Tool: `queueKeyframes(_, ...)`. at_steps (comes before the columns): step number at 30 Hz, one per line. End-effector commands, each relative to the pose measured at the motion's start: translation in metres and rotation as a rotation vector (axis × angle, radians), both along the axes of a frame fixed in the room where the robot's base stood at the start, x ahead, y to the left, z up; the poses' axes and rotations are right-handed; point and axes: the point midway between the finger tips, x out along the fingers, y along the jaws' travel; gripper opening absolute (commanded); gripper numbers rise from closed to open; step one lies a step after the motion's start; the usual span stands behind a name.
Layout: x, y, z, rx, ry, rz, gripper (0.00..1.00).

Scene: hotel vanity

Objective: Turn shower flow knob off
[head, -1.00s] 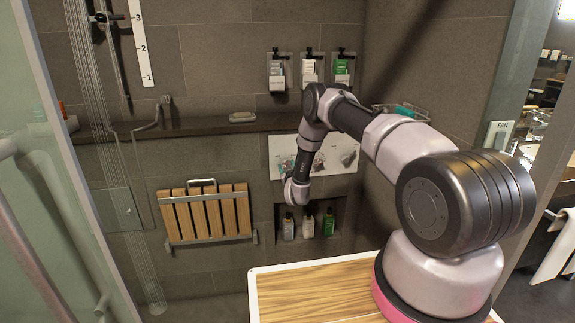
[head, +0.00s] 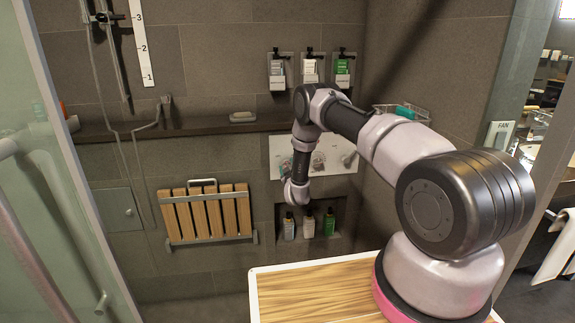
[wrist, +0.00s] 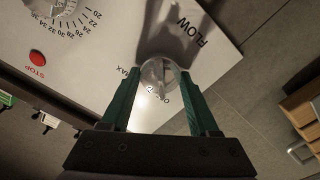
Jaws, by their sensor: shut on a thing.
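The white shower panel (head: 328,169) is on the dark tiled wall behind my arm in the head view. In the wrist view the panel (wrist: 75,65) carries a clear round flow knob (wrist: 160,73) next to the printed word FLOW. My gripper (wrist: 162,80) has its two green fingers on either side of this knob, closed on it. A clear temperature dial (wrist: 55,8) with numbers and a red STOP button (wrist: 37,57) are farther left on the panel. In the head view my fingers are hidden behind my wrist. No water stream shows from the shower now.
A niche with several bottles (head: 309,224) is below the panel. A shelf (head: 200,127) runs along the wall, with dispensers (head: 311,70) above. A folded wooden seat (head: 206,213) hangs to the left. A glass door (head: 40,200) stands at far left.

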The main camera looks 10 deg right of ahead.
Motion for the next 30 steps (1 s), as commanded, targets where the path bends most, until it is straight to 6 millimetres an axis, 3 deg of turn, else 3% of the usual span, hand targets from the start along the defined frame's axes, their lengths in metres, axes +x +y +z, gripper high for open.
queueKeyframes(2, 0.002, -0.001, 0.004, -0.002, -0.009, 0.000, 0.06)
queueKeyframes(3, 0.002, -0.001, 0.004, -0.002, -0.009, 0.000, 0.73)
queueKeyframes(5, 0.002, -0.001, 0.004, -0.002, -0.008, -0.001, 0.91)
queueKeyframes(17, -0.006, -0.001, 0.001, 0.000, 0.000, -0.002, 0.91)
queueKeyframes(30, -0.086, -0.001, 0.003, -0.002, -0.001, 0.000, 0.91)
